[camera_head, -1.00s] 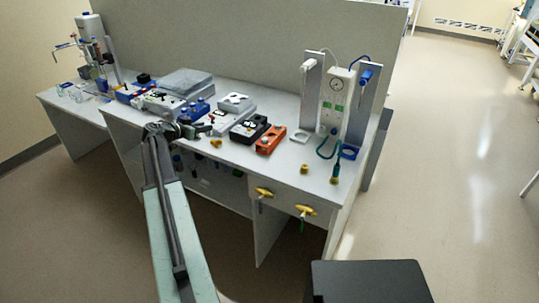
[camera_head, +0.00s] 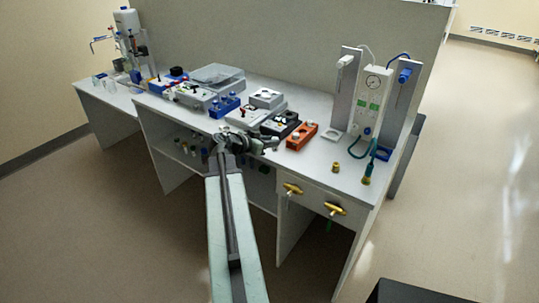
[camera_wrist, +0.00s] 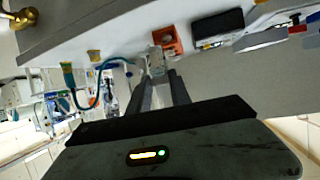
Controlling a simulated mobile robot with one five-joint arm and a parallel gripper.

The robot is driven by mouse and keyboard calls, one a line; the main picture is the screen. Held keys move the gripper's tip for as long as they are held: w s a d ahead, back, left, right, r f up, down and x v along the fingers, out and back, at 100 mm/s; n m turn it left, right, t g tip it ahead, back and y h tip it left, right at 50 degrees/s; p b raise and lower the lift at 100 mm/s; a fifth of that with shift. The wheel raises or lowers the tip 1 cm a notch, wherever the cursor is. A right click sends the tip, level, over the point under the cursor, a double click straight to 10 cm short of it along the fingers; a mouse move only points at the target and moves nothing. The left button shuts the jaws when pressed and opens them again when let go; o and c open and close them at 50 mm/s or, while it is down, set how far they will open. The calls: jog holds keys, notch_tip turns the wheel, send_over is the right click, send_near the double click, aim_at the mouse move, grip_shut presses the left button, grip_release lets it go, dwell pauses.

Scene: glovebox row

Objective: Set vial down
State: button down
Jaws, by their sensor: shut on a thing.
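My gripper (camera_head: 262,146) is at the front edge of the white bench, in front of the black and orange blocks. In the wrist view my gripper (camera_wrist: 158,84) has its two dark fingers close together on a small pale, clear-looking vial (camera_wrist: 156,60). The vial sticks out past the fingertips, with the orange block (camera_wrist: 168,38) behind it. In the head view the vial is too small to make out against the gripper. I cannot tell whether it touches the bench.
On the bench (camera_head: 318,172) stand the orange block (camera_head: 302,136), a black block (camera_head: 281,124), a blue rack (camera_head: 225,106) and a gauge panel (camera_head: 372,100). A small brass piece (camera_head: 336,167) stands near the front edge. Yellow valve handles (camera_head: 334,209) stick out below. Bare bench lies right of the orange block.

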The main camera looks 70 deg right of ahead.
jog(key=s+a+f, duration=0.2)
jog(key=s+a, duration=0.1)
jog(key=a, duration=0.1)
jog(key=w+d, duration=0.2)
jog(key=d, duration=0.2)
jog(key=w+d+b, duration=0.1)
jog(key=w+d, duration=0.2)
jog(key=d, duration=0.1)
jog(key=w+d+f+b, duration=0.1)
jog(key=w+d, duration=0.2)
jog(key=d, duration=0.2)
jog(key=shift+w+f, duration=0.1)
jog(key=shift+w, duration=0.15)
jog(key=f+b, duration=0.4)
jog(key=shift+w+d, duration=0.15)
jog(key=shift+d, duration=0.1)
jog(key=shift+r, duration=0.2)
jog(key=shift+f, duration=0.15)
jog(key=c, duration=1.2)
grip_release()
